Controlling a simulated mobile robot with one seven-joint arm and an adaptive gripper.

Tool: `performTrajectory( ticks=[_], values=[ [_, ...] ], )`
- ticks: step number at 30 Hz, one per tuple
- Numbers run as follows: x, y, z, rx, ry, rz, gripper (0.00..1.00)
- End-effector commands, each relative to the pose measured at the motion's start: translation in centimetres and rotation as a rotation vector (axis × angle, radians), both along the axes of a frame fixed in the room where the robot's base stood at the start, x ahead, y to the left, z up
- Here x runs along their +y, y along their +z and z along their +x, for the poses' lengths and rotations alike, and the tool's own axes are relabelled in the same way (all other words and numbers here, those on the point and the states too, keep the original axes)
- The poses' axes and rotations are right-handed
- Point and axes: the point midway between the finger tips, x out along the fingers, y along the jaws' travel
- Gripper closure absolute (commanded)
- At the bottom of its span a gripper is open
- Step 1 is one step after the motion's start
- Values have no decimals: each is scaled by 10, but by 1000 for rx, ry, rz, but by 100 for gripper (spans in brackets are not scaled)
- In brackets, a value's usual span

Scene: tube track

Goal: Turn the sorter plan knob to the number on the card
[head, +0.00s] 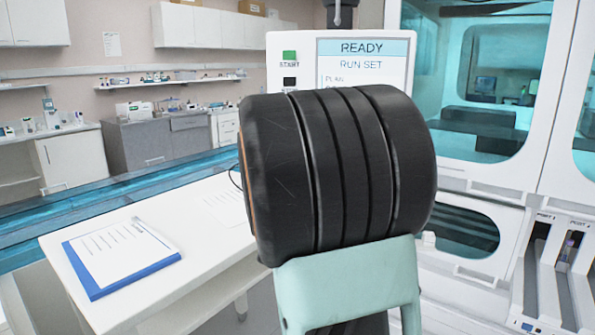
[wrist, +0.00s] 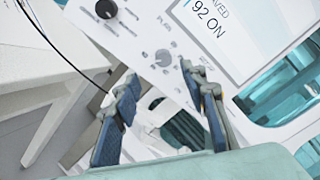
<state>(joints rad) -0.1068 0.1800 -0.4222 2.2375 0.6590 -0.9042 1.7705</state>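The grey plan knob (wrist: 163,57) sits on the white sorter panel (wrist: 140,30) in the wrist view, with the label "PLAN" beside it. My gripper (wrist: 158,74) is open, its two fingertips spread to either side of the knob and slightly short of it in the picture. I cannot tell whether a finger touches it. In the head view my own arm hides the knob and my gripper. The sorter's screen (head: 366,62) reads "READY", "RUN SET" and "PLAN"; the rest is covered. No number on a card is legible.
A black knob (wrist: 106,8) is on the same panel. A green START button (head: 289,55) is left of the screen. A blue clipboard with paper (head: 85,275) lies on the white table (head: 190,225), with a faint sheet nearby. A dark cable (wrist: 55,50) runs left.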

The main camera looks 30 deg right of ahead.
Motion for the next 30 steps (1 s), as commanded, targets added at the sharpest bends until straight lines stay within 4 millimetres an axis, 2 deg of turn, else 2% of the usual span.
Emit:
performTrajectory(
  ticks=[7, 21, 30],
  values=[
    [-12, -4, 2, -25, -31, 20, 60],
    [-68, -4, 53, -23, -28, 17, 60],
    [-84, -4, 68, -23, -26, 19, 60]
  ],
)
